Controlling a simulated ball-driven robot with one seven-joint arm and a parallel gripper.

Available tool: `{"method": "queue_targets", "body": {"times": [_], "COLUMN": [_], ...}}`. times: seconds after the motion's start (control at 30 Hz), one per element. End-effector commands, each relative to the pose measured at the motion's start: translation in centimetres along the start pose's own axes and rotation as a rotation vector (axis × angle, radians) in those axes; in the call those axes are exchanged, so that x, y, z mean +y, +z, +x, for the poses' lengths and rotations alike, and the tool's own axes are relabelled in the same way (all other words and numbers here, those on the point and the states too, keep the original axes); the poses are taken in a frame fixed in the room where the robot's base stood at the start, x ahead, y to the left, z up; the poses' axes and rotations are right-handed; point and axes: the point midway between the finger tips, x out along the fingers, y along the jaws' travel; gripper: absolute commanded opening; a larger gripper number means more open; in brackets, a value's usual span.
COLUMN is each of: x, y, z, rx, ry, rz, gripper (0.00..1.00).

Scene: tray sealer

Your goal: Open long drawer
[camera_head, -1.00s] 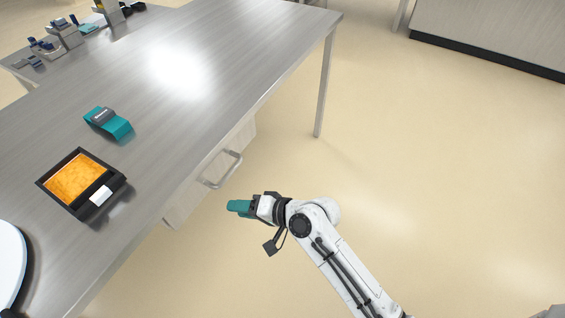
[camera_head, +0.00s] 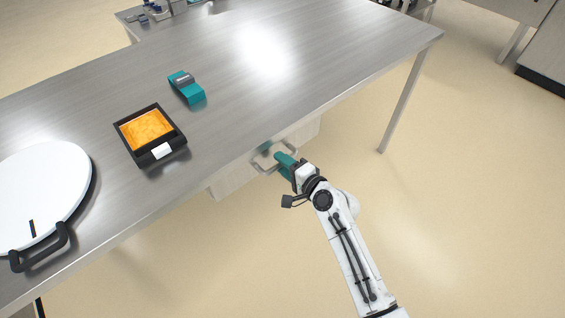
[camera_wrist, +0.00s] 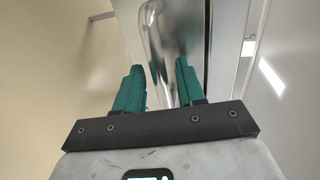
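The long drawer (camera_head: 232,181) is a pale front under the near edge of the steel table, and it looks shut. Its metal bar handle (camera_head: 262,166) sticks out toward my gripper (camera_head: 279,156). In the wrist view my gripper (camera_wrist: 158,85) has its two teal fingers spread apart. The handle (camera_wrist: 153,40) appears between and just beyond the fingertips there, and I cannot tell whether any finger touches it. In the head view the fingers partly cover the handle's right end.
The steel table (camera_head: 330,55) carries a black tray with orange content (camera_head: 165,158), a teal dispenser (camera_head: 187,88) and a white round plate (camera_head: 45,185) with a black handle. A table leg (camera_head: 402,100) stands to the right. The floor in front is clear.

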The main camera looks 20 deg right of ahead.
Motion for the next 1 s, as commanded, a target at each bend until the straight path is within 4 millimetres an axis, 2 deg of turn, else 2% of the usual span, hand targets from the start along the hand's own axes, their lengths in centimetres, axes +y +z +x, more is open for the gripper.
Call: {"method": "queue_targets", "body": {"times": [0.1,0.4,0.8,1.0], "x": [-0.03,0.00,0.02,0.04], "y": [0.03,0.02,0.00,0.00], "z": [0.64,0.74,0.72,0.71], "rx": [-0.001,0.000,0.000,0.000], "ry": [0.000,0.000,0.001,0.001], "rz": [-0.001,-0.001,-0.001,-0.001], "gripper": [0.39,0.38,0.00,0.00]}}
